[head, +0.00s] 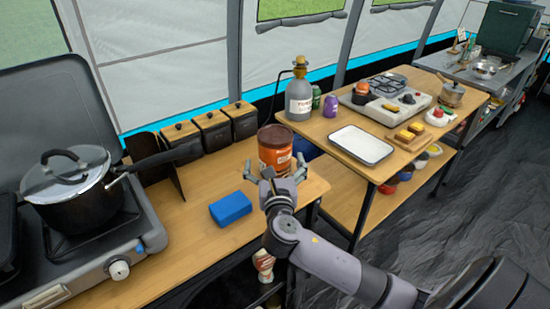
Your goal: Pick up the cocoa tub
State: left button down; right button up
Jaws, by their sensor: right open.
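The cocoa tub (275,150) is a brown-orange cylinder with a dark top. It stands upright on the wooden table near its right end. My right gripper (273,170) is in front of the tub, low near its base, with its fingers spread and pointing at it. It is open; whether a finger touches the tub I cannot tell. The tub's lower part is partly hidden by the gripper. My left gripper is not in view.
A blue block (230,208) lies left of my right gripper. Several dark canisters (213,131) stand behind, left of the tub. A pot (75,185) sits on the stove at left. A second table with a white tray (361,144) and a grey bottle (299,95) stands to the right.

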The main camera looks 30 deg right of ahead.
jog(key=x, duration=0.6)
jog(key=shift+d+f, duration=0.25)
jog(key=shift+d, duration=0.2)
jog(key=c, duration=2)
jog(key=shift+r, duration=0.1)
jog(key=shift+c, duration=0.2)
jog(key=shift+r, duration=0.1)
